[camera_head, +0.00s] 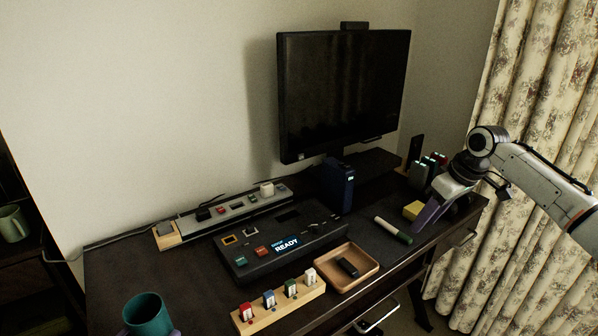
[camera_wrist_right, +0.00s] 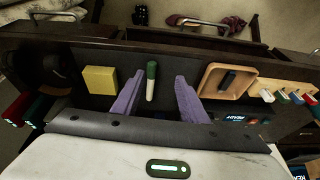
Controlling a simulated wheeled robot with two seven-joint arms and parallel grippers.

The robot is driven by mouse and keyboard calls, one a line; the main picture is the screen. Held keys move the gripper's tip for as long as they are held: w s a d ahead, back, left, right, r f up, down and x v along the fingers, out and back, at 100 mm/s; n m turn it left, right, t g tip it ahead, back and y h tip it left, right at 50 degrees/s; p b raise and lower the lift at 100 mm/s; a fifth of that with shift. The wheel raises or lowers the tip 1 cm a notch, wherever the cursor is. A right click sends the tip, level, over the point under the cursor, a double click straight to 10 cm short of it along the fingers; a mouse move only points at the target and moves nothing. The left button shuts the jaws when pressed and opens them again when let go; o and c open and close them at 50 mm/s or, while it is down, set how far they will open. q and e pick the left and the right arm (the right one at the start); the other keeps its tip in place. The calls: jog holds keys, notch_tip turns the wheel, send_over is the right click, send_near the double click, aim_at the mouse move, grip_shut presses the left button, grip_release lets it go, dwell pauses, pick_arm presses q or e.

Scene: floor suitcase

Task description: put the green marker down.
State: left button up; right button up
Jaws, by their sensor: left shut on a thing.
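The green marker (camera_head: 393,230), white-bodied with a green cap, lies on the dark desk (camera_head: 125,262). In the right wrist view the marker (camera_wrist_right: 151,82) shows between the two purple fingers of my right gripper (camera_wrist_right: 160,78), which are apart and not touching it. In the head view my right gripper (camera_head: 429,216) is just right of the marker. My left gripper (camera_head: 149,330) shows only as purple fingertips at the bottom left, on both sides of a teal cup (camera_head: 148,313), and is shut on it.
A yellow block (camera_head: 413,210) sits close to the marker. A wooden tray (camera_head: 333,277) with a black object is nearer. A READY console (camera_head: 280,245), a wooden rack (camera_head: 278,305) and a monitor (camera_head: 342,95) also stand here.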

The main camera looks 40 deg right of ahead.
jog(key=shift+v, duration=1.35)
send_near(409, 238)
jog(key=shift+w+a+f+t, duration=0.1)
jog(key=shift+a+f+t, duration=0.1)
jog(key=shift+f, duration=0.3)
jog(key=shift+w+a+f+t, duration=0.1)
jog(key=shift+f+t, duration=0.1)
jog(key=shift+f, duration=0.3)
jog(key=shift+d+x, duration=0.1)
jog(key=shift+x, duration=1.4)
jog(key=shift+d+x, duration=0.15)
jog(key=shift+x, duration=1.4)
jog(key=shift+s, duration=0.15)
grip_shut()
